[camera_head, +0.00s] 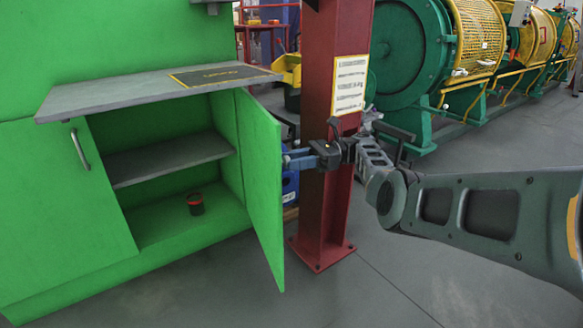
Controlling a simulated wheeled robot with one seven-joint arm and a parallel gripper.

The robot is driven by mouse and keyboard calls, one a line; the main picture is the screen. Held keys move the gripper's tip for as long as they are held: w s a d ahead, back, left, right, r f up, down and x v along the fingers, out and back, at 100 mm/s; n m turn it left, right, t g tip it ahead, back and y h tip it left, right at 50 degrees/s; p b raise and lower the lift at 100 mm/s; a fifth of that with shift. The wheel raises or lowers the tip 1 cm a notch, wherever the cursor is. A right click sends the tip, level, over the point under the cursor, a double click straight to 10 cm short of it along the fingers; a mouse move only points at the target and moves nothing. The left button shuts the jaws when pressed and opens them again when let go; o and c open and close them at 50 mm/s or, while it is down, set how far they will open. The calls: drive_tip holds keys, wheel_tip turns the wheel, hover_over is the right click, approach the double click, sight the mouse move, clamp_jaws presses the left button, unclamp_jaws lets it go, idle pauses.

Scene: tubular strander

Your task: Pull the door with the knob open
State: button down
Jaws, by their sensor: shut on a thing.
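The green door (262,185) stands swung out from the right side of the green cabinet, seen nearly edge-on. The cabinet's shelf and floor show behind it. My gripper (291,160) reaches in from the right and meets the outer face of the door near its free edge. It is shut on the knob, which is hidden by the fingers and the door. A second green door (60,205) with a grey bar handle (80,149) is closed on the left.
A red steel column (330,215) with a notice stands right behind my gripper and close to my arm. A grey worktop (130,95) juts out above. The floor in front is clear.

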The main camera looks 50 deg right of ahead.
drive_tip(key=shift+s+d+f, duration=0.1)
drive_tip(key=shift+s+d, duration=0.05)
drive_tip(key=shift+d, duration=0.05)
idle(0.3)
drive_tip(key=c, duration=0.8)
unclamp_jaws()
drive_tip(key=shift+d, duration=0.1)
drive_tip(key=shift+b+v, duration=1.6)
drive_tip(key=shift+v, duration=2.05)
